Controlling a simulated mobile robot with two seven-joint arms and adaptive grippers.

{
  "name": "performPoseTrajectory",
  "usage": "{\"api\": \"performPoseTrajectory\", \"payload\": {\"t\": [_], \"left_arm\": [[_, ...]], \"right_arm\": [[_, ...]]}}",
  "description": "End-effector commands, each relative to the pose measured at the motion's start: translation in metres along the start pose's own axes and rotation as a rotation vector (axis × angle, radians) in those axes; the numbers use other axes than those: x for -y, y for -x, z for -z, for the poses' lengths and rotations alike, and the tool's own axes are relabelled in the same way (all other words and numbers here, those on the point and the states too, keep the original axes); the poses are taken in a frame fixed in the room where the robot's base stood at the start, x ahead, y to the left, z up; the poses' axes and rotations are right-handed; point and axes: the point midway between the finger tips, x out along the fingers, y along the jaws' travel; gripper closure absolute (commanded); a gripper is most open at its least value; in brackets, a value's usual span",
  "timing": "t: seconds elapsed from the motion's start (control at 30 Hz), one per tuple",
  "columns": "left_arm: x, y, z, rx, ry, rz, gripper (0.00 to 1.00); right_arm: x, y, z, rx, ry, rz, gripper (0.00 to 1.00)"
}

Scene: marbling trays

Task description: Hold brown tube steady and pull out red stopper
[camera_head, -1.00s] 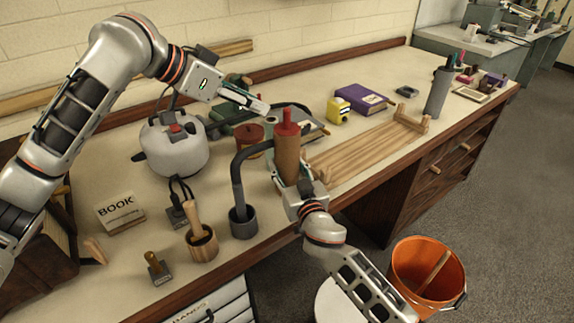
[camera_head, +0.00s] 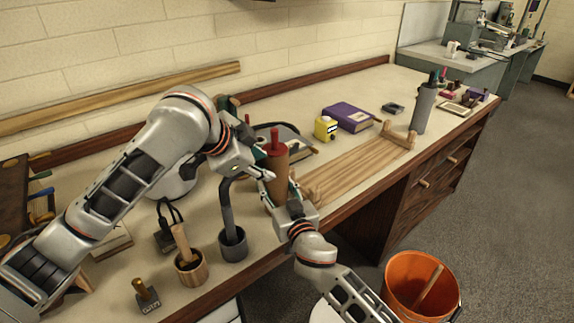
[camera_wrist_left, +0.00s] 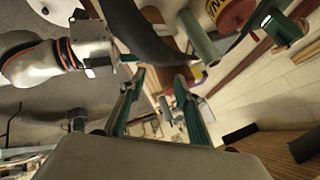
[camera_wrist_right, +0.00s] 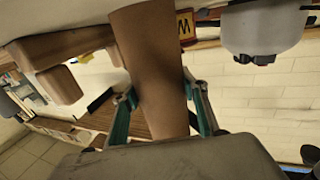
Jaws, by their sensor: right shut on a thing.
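The brown tube (camera_head: 277,177) stands upright at the bench's front edge, with the red stopper (camera_head: 276,146) in its top. My right gripper (camera_head: 291,203) is shut on the tube's lower part; in the right wrist view the brown tube (camera_wrist_right: 155,70) fills the space between its fingers. My left gripper (camera_head: 265,162) is just left of the tube, lower than the stopper's knob. Its fingers stand apart and empty in the left wrist view (camera_wrist_left: 160,90). I cannot tell whether it touches the tube.
A dark hooked tool in a grey cup (camera_head: 233,244) stands close left of the tube, beneath my left arm. A wooden pestle in a cup (camera_head: 191,270) is nearer. A slatted wooden rack (camera_head: 355,168) lies right, with a yellow bottle (camera_head: 325,127) and purple book (camera_head: 350,116) behind.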

Motion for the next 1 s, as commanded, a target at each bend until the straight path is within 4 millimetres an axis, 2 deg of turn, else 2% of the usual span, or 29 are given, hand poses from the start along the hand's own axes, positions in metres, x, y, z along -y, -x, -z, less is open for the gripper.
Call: {"api": "performPoseTrajectory", "payload": {"t": [0.03,0.07,0.13,0.2,0.4,0.57,0.8,1.0], "left_arm": [[-0.019,-0.009,0.006,0.032,-0.106,0.031,0.67],[-0.026,-0.013,0.007,0.058,-0.166,0.058,0.67],[-0.036,-0.019,0.010,0.111,-0.247,0.126,0.67],[-0.037,-0.024,0.011,0.149,-0.221,0.200,0.67],[-0.032,-0.033,0.015,0.169,0.072,0.436,0.67],[-0.033,-0.026,0.026,0.112,0.305,0.635,0.67],[-0.033,-0.006,0.043,-0.097,0.668,0.895,0.67],[-0.037,0.012,0.057,-0.308,0.888,1.018,0.67]], "right_arm": [[-0.001,0.000,-0.001,0.001,0.001,-0.001,0.83],[-0.001,0.000,-0.001,0.001,0.001,-0.001,0.83],[-0.001,0.000,-0.001,0.002,0.001,-0.001,0.83],[-0.001,0.000,-0.001,0.002,0.001,-0.001,0.83],[-0.001,0.000,-0.001,0.001,0.001,-0.001,0.83],[-0.001,0.000,-0.001,0.002,0.001,-0.001,0.83],[-0.001,0.000,-0.001,0.002,0.001,-0.001,0.83],[-0.001,0.000,-0.001,0.001,0.001,-0.001,0.83]]}}
